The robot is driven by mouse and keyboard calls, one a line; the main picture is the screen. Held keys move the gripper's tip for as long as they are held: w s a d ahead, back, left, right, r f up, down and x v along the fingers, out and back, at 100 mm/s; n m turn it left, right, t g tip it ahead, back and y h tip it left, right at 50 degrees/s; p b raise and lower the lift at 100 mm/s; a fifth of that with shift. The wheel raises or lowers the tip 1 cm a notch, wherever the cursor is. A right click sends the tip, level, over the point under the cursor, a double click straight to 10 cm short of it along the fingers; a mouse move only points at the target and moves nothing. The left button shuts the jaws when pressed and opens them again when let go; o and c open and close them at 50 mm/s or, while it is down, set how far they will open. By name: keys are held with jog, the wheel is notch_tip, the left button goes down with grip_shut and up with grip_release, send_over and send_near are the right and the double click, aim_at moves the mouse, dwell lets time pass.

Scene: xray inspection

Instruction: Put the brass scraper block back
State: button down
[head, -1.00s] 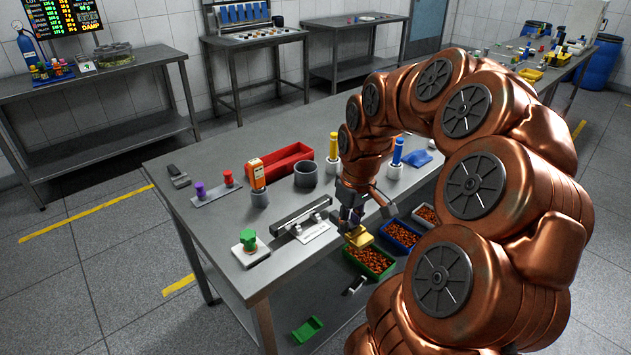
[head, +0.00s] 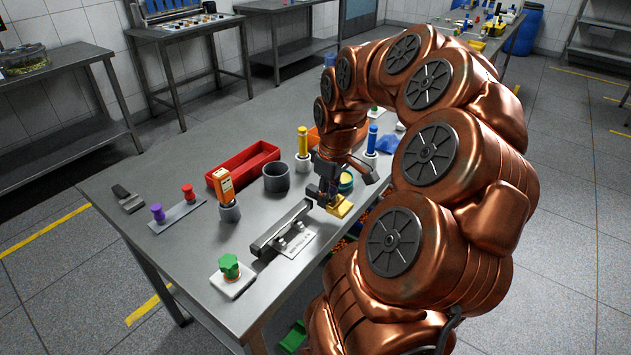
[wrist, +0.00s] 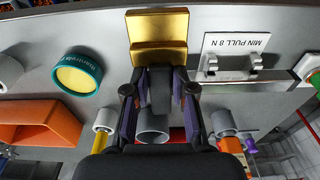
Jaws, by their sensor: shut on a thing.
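The brass scraper block (head: 341,207) is a gold, stepped block. It also shows at the top of the wrist view (wrist: 158,28). My gripper (head: 324,192) is shut on the block's dark handle (wrist: 160,90). The block hangs by the table's front edge, to the right of a white plate (head: 297,246) with small metal clips. That plate, marked "MIN PULL 8 N", also shows in the wrist view (wrist: 240,45). I cannot tell from these frames whether the block touches the table.
A grey bar (head: 282,228) lies behind the plate. A grey cup (head: 276,178), a red tray (head: 241,166) and an orange device (head: 223,184) stand farther back. A green knob (head: 230,266) is at the front left. A teal-rimmed round tub (wrist: 77,75) is near the block.

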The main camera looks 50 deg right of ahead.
jog(key=w+d, duration=0.1)
jog(key=w, duration=0.1)
jog(key=w+d+p, duration=0.1)
jog(key=w+d, duration=0.1)
jog(key=w+d+p, duration=0.1)
jog(key=w, duration=0.2)
jog(key=shift+d+f, duration=0.3)
jog(key=shift+w+d+f, duration=0.15)
jog(key=shift+w+d, duration=0.15)
jog(key=shift+w, duration=0.25)
jog(key=shift+f+p, duration=0.55)
jog(key=shift+f, duration=1.2)
jog(key=shift+f, duration=0.1)
jog(key=c, duration=1)
grip_release()
jog(key=shift+o, duration=0.2)
notch_tip(320, 180, up, 12)
jog(key=s+b, duration=0.1)
jog(key=b, duration=0.1)
